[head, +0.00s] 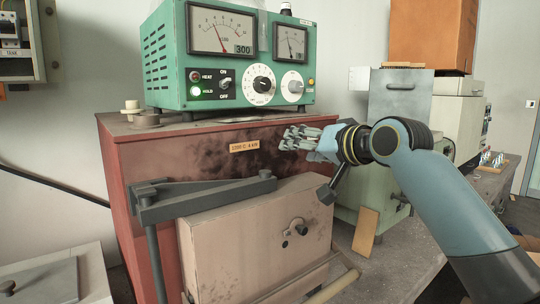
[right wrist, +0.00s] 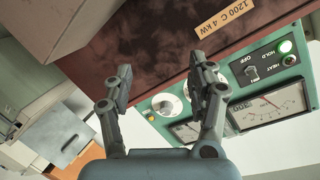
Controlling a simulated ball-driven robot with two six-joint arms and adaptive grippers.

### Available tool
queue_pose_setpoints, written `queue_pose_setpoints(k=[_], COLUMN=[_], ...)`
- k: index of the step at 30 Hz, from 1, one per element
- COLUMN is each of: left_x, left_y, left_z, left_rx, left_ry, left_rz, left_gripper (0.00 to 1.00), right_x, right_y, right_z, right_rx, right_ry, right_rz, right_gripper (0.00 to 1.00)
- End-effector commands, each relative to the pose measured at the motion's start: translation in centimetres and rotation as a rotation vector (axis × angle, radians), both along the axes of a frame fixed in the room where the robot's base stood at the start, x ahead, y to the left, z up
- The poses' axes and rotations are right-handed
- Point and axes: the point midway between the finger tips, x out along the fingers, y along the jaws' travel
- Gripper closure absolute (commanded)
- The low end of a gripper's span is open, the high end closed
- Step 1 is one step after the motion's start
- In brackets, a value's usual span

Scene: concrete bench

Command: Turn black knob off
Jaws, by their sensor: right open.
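The green control box (head: 165,60) stands on the red furnace. A small black knob (head: 224,84) sits between the ON and OFF marks on its front panel. It also shows in the right wrist view (right wrist: 252,73); its exact pointing is too small to tell. To its left, the HOLD lamp (head: 196,91) glows green and the HEAT lamp (head: 195,76) looks dark red. My right gripper (head: 292,138) is open and empty in front of the red furnace, below and right of the knob, apart from it. My left gripper is not in view.
A white dial (head: 261,85) and a second dial (head: 292,86) lie right of the knob, below two meters. The red furnace (head: 125,175) has a beige door (head: 240,245) and a grey lever arm (head: 200,198) in front. A grey-green cabinet (head: 400,97) stands at right.

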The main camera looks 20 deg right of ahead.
Motion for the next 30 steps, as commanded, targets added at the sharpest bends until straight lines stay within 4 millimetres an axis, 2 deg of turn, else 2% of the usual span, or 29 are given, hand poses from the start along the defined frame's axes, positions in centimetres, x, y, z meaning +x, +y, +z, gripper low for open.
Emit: queue_pose_setpoints(k=[1,3,6,7,11,24,30], left_x=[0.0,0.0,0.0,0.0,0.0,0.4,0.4], left_y=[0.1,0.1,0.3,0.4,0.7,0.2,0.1], left_z=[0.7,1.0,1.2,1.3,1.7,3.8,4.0], left_rx=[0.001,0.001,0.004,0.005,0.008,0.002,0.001], left_ry=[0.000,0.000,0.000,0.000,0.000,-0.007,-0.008], left_rz=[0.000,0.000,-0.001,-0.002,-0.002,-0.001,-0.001], left_gripper=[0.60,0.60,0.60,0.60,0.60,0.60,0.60], right_x=[1.0,1.8,2.3,2.4,3.6,11.3,12.6], right_y=[0.0,0.1,0.2,0.2,0.5,2.8,3.2], right_z=[4.4,8.3,11.6,12.1,12.9,12.8,12.6], right_rx=[0.045,0.097,0.143,0.150,0.164,0.160,0.158], right_ry=[-0.062,-0.122,-0.170,-0.177,-0.188,-0.186,-0.187], right_rz=[0.006,0.014,0.024,0.025,0.027,0.028,0.027], right_gripper=[0.42,0.42,0.42,0.42,0.42,0.42,0.42])
